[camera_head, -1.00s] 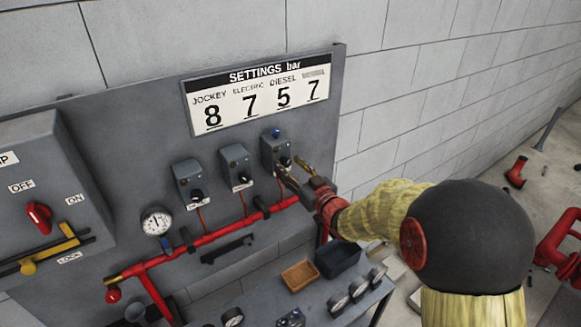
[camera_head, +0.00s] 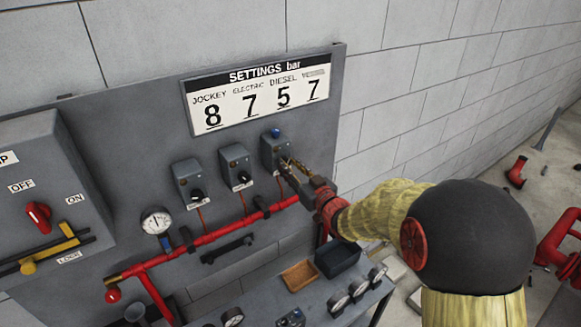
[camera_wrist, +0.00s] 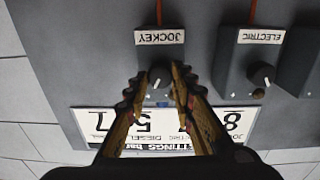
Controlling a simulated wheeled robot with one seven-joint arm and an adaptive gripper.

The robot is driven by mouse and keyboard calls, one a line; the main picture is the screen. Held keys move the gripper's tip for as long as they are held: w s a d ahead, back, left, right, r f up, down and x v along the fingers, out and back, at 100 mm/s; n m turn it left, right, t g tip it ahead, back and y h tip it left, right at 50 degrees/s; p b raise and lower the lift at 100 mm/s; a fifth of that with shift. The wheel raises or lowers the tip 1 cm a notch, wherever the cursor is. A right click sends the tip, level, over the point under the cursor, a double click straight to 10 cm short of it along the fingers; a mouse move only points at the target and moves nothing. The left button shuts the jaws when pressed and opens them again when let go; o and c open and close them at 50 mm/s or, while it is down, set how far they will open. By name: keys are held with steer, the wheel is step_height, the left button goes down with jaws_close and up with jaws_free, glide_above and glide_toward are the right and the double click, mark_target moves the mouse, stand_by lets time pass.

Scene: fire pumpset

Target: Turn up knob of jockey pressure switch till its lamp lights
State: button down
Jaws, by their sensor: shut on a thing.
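The jockey pressure switch (camera_head: 269,150) is the rightmost of three grey boxes on the panel. Its JOCKEY label (camera_wrist: 160,37) reads upside down in the wrist view. Its round dark knob (camera_wrist: 159,77) has a pale pointer mark and is between my fingertips; in the head view the fingers cover it. My gripper (camera_head: 286,165) is shut on the knob; the fingers flank it in the wrist view (camera_wrist: 158,84). A blue lamp (camera_head: 276,133) sits on top of the box; I cannot tell if it is lit. The settings board (camera_head: 258,98) shows 8 under JOCKEY.
The electric switch (camera_head: 235,164) stands close beside, with another switch box (camera_head: 188,182) farther left. A red pipe (camera_head: 225,232) with a gauge (camera_head: 156,222) runs below. A bench with an orange tray (camera_head: 300,275) and a dark bin (camera_head: 338,256) is underneath.

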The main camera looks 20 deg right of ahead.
steer(key=shift+m, duration=0.4)
steer(key=c, duration=1.6)
jaws_free()
steer(key=shift+o, duration=0.5)
steer(key=v, duration=1.2)
